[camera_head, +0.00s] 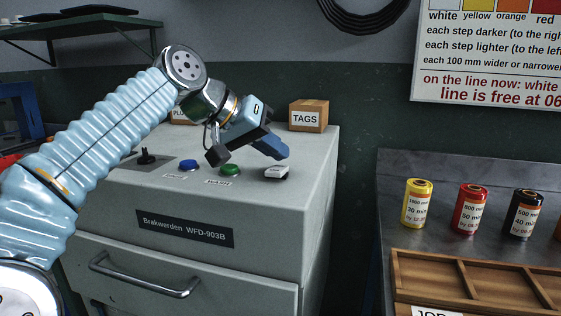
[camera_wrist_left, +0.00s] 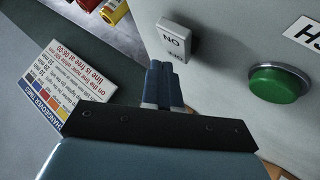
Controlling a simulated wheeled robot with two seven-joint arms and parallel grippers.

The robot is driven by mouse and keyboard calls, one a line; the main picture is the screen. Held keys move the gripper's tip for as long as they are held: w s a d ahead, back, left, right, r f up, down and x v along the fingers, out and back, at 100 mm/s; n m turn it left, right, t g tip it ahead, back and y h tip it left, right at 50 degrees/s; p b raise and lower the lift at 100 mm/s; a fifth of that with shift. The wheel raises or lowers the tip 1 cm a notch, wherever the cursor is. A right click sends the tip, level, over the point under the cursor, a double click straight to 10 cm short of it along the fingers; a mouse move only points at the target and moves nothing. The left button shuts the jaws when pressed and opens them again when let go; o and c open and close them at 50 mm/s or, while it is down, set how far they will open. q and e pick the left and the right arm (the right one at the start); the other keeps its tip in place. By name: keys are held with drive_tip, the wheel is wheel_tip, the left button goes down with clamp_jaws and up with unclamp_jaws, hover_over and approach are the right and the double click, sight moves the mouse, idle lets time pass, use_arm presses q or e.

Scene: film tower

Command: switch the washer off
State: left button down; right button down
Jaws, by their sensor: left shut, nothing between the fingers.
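The washer (camera_head: 270,235) is a grey cabinet labelled "Brakwerden WFD-903B". On its top are a small white switch (camera_head: 277,173), a green button (camera_head: 230,169) above a "WASH" label, and a blue button (camera_head: 188,165). My left gripper (camera_head: 282,154) is over the right part of the top, its blue fingers shut and empty, just above and behind the white switch. In the left wrist view the closed fingers (camera_wrist_left: 158,68) point toward the white switch (camera_wrist_left: 174,38), which reads "ON" upside down; its other lettering is unclear. Contact is not visible. The green button (camera_wrist_left: 278,83) is to the right. My right gripper is out of view.
A black lever (camera_head: 146,157) stands at the top's left. A "TAGS" box (camera_head: 307,117) is at the back right, and another box is partly hidden behind my arm. A bench to the right holds several film cans (camera_head: 470,208) and a wooden tray (camera_head: 398,272).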

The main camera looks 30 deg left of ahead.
sight(274, 167)
use_arm(q)
drive_tip(key=shift+s+r+p, duration=0.1)
drive_tip(key=shift+r+p, duration=0.2)
drive_tip(key=shift+r, duration=0.2)
wheel_tip(274, 167, up, 3)
drive_tip(key=p, duration=0.2)
drive_tip(key=shift+s+f+p, duration=0.1)
drive_tip(key=shift+s+p, duration=0.05)
drive_tip(key=shift+p, duration=0.2)
drive_tip(key=shift+s+d+r+p, duration=0.1)
drive_tip(key=shift+s+r+p, duration=0.1)
drive_tip(key=shift+r+p, duration=0.8)
drive_tip(key=shift+r, duration=0.1)
